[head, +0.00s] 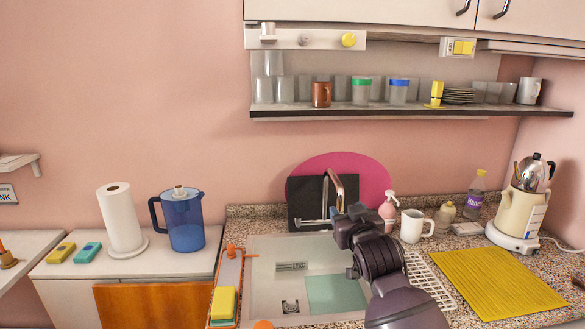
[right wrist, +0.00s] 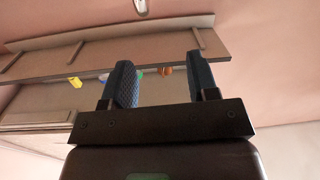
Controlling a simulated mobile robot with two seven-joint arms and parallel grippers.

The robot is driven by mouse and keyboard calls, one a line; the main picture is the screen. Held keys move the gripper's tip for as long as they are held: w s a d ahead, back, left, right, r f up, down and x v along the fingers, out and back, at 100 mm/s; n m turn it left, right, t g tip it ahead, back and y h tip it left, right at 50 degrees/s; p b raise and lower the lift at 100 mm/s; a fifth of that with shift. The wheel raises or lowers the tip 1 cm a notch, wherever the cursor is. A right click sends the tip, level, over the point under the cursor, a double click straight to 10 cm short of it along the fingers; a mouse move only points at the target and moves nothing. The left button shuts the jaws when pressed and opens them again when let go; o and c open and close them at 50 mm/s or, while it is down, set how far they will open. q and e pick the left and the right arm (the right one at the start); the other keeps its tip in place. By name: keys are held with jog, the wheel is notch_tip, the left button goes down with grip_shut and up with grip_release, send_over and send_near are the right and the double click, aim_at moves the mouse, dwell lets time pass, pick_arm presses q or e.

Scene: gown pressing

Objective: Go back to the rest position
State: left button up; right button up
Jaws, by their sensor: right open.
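My right arm (head: 385,265) comes up from the bottom of the head view, over the sink and counter. Its gripper (head: 347,214) is at the far end, in front of the black board and near the faucet. In the right wrist view the two dark fingers of the right gripper (right wrist: 163,75) stand well apart with nothing between them. Beyond them the underside of the wall shelf (right wrist: 110,60) shows. My left gripper is in neither view.
The sink (head: 262,285) lies beneath and left of the arm. A pink soap bottle (head: 388,211) and white mug (head: 411,226) stand close right of it. A wall shelf (head: 420,110) is above. A blue pitcher (head: 184,222) and paper towel roll (head: 120,218) stand left.

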jog(key=s+d+f+g, duration=0.2)
jog(key=s+d+f, duration=0.2)
jog(key=s+f, duration=0.7)
jog(key=s+d+f+m+g+h, duration=0.1)
jog(key=s+d+f, duration=0.4)
jog(key=s+f, duration=0.6)
jog(key=s+d+f+g+h, duration=0.1)
jog(key=s+d+f, duration=0.4)
jog(key=s+f, duration=0.7)
jog(key=shift+s+m+g, duration=0.3)
jog(key=shift+s+g, duration=0.6)
jog(key=shift+s, duration=0.35)
jog(key=shift+f, duration=0.1)
